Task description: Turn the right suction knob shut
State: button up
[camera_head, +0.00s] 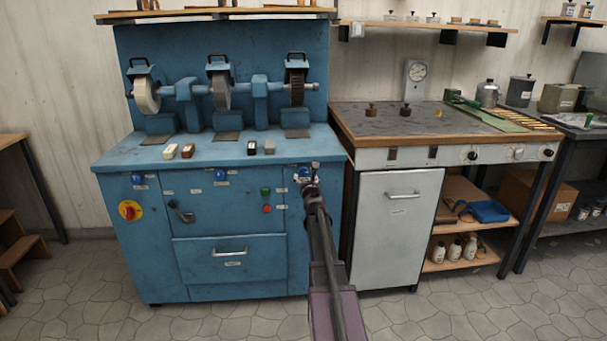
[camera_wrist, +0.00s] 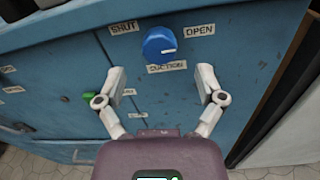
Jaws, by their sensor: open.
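The right suction knob (camera_wrist: 159,45) is round and blue on the front of the blue machine. In the wrist view a SHUT label (camera_wrist: 124,28) is at its upper left, an OPEN label (camera_wrist: 200,30) at its upper right and a SUCTION label (camera_wrist: 167,67) below. The knob's white mark points right, on the OPEN side. My gripper (camera_wrist: 161,73) is open and empty. Its fingertips are apart, below and to either side of the knob, not closed on it. In the head view my gripper (camera_head: 309,178) partly covers this knob (camera_head: 302,172).
Two more blue knobs, left (camera_head: 136,179) and middle (camera_head: 220,176), are on the same panel. A green button (camera_head: 265,191) and a red button (camera_head: 267,209) are left of my arm. A grey cabinet (camera_head: 398,230) stands close on the right.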

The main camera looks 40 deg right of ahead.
aim_at(304, 173)
jog(key=shift+x, duration=2.3)
jog(key=c, duration=1.2)
